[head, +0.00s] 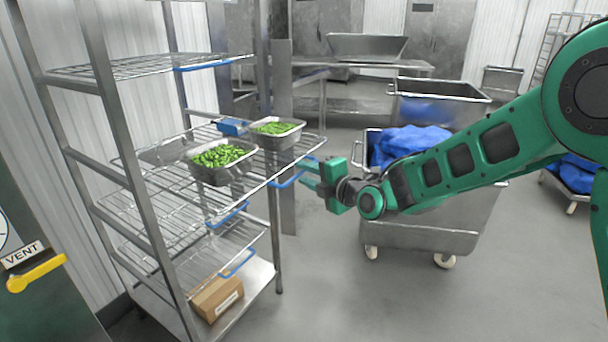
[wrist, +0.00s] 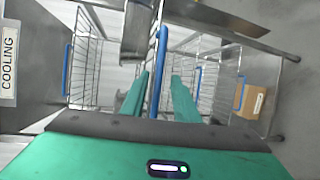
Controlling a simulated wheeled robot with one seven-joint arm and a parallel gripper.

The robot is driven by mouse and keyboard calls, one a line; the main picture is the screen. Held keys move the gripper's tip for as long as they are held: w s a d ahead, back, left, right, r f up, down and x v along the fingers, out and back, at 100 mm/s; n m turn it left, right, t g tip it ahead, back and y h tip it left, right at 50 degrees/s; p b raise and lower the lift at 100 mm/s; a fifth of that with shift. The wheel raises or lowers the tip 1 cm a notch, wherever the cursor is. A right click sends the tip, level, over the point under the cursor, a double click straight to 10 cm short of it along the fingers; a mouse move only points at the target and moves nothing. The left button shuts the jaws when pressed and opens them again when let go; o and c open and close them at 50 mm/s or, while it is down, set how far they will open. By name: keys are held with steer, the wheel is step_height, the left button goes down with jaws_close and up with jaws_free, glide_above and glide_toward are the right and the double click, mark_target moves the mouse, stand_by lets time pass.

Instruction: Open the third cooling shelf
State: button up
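A metal rack holds wire shelves with blue front handles. The top wire shelf (head: 130,67) is empty. The shelf below it (head: 160,185) carries two metal pans of green pods, one pan (head: 222,175) in front and another (head: 290,140) behind. My gripper (head: 308,176) is at this shelf's front, by its blue handle (head: 280,184). In the wrist view the fingers (wrist: 160,98) are apart, with the blue handle (wrist: 160,45) between them; contact cannot be told. Lower shelves have their own blue handles, one (head: 228,214) and another (head: 238,264).
A cardboard box (head: 217,298) sits on the rack's bottom. A wheeled metal cart (head: 425,225) with blue bags (head: 408,143) stands right of my gripper. A VENT panel with a yellow lever (head: 37,273) is at left. The floor in front is clear.

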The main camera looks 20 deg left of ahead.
steer(key=v, duration=0.9)
steer(key=shift+d, duration=0.2)
steer(key=shift+f, duration=0.1)
steer(key=s+d+f+m+g+h, duration=0.15)
steer(key=d+m+h, duration=0.55)
steer(key=d, duration=1.4)
steer(key=s+d+f+m+h, duration=0.3)
steer(key=d+m, duration=0.7)
steer(key=d, duration=1)
steer(key=s+d+f+m+g+h, duration=0.1)
steer(key=s+d+m+g+h, duration=0.25)
steer(key=s+d+m, duration=0.95)
steer(key=s+d+m+g, duration=0.2)
steer(key=s+m, duration=0.1)
steer(key=s, duration=0.5)
steer(key=s+d+m+g, duration=0.1)
steer(key=s+d+m, duration=0.2)
steer(key=s, duration=0.5)
steer(key=shift+d+m+g, duration=0.3)
steer(key=shift+g, duration=0.1)
